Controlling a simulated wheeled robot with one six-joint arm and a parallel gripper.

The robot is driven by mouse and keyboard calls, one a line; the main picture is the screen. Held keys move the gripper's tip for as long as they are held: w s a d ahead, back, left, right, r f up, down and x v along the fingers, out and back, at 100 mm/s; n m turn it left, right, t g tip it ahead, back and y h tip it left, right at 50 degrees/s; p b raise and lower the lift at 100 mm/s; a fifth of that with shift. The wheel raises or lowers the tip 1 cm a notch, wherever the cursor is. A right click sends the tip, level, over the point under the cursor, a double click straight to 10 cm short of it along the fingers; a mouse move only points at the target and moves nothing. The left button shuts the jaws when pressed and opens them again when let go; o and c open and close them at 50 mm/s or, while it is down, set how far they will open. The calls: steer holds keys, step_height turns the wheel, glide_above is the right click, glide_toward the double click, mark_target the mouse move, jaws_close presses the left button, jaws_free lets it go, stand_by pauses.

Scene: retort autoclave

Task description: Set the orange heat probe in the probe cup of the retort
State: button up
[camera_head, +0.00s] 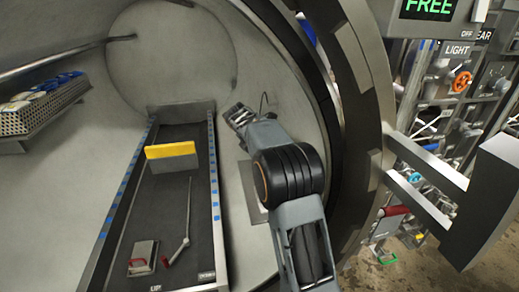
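I am looking into the round chamber of the retort (180,55). My arm reaches in from the lower right, and my gripper (236,115) is near the right-hand wall, beyond the far end of the arm. It is small here, and I cannot tell whether its fingers are open or shut, or whether they hold anything. A thin dark curved line (264,101) shows just right of the gripper; I cannot tell what it is. I cannot make out the orange heat probe. I cannot pick out the probe cup; my arm hides part of the right wall.
A dark track bed (170,215) with blue-marked side rails runs along the chamber floor. On it are a yellow-topped block (172,150), a red-handled lever (187,240) and a small plate (143,256). A perforated basket (30,118) hangs at left. The door ring (365,100) stands right.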

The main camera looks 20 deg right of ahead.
steer(key=shift+f, duration=0.35)
stand_by(0.4)
steer(key=o, duration=1)
steer(key=p+v, duration=0.3)
steer(key=v, duration=1.1)
steer(key=shift+f, duration=0.1)
steer(key=s+a+f+m+y+p, duration=0.25)
steer(key=s+f+m, duration=0.25)
steer(key=m, duration=0.6)
steer(key=s+a+r+m+y+p, duration=0.1)
steer(key=s+r+m+p, duration=0.1)
steer(key=s, duration=0.5)
steer(key=s+a+r+m+t+y+p, duration=0.1)
steer(key=s+m+p, duration=0.3)
steer(key=s, duration=0.4)
steer(key=s+a+r+m+y+p, duration=0.1)
steer(key=s+r+m+p, duration=0.3)
steer(key=s, duration=0.4)
steer(key=shift+a+m+t, duration=0.3)
steer(key=shift+a+m, duration=0.1)
steer(key=shift+a, duration=0.35)
